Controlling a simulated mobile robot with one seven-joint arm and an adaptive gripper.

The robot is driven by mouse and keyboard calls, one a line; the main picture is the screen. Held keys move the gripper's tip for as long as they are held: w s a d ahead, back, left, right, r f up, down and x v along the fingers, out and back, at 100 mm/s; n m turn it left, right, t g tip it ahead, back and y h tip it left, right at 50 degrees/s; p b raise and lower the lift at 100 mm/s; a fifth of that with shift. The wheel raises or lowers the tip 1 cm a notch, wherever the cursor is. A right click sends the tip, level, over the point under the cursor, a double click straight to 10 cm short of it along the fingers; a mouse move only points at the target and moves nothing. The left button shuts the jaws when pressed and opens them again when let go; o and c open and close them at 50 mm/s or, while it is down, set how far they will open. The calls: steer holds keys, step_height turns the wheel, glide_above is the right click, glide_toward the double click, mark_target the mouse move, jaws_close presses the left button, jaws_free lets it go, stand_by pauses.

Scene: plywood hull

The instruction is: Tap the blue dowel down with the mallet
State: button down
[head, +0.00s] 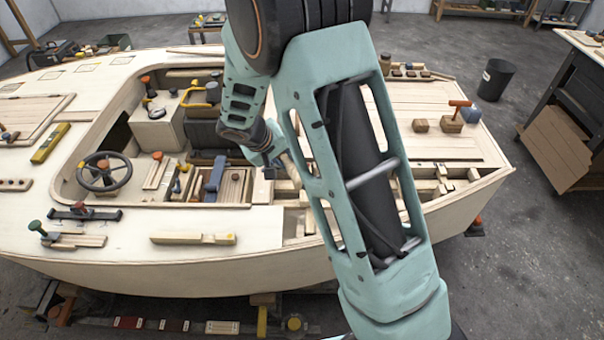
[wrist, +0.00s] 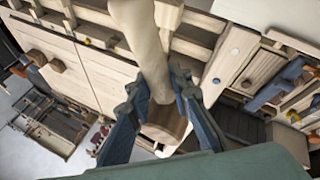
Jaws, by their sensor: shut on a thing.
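My gripper (wrist: 160,85) is shut on a pale wooden shaft, which looks like the mallet (wrist: 145,35). A browner wooden part (wrist: 166,125) shows between the fingers. The far end of the shaft runs out of the top of the wrist view. In the head view my gripper (head: 268,158) is above the cockpit's right side, and part of the pale mallet (head: 291,170) shows beside my arm. I cannot clearly pick out the blue dowel. Small round bluish and pale spots (wrist: 246,84) show on a wooden panel right of the gripper in the wrist view.
A blue clamp-like tool (head: 213,180) lies in the cockpit; it also shows in the wrist view (wrist: 277,86). The hull's deck (head: 110,240) holds a steering wheel (head: 103,171) and several loose tools and blocks. Open framed compartments lie right of the gripper. My arm hides part of the hull.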

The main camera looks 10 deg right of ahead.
steer(key=w+a+f+n+t+y, duration=0.1)
steer(key=w+a+f+n, duration=0.2)
steer(key=w, duration=0.4)
steer(key=shift+w+a+f+b, duration=0.1)
steer(key=shift+a+f+b, duration=0.1)
steer(key=shift+f+b, duration=0.65)
steer(key=shift+a+f+b, duration=0.15)
steer(key=shift+f+b, duration=0.35)
steer(key=shift+f, duration=0.6)
steer(key=shift+b, duration=0.45)
step_height(320, 180, down, 5)
steer(key=b, duration=0.6)
step_height(320, 180, up, 5)
steer(key=p, duration=0.3)
steer(key=shift+r, duration=0.1)
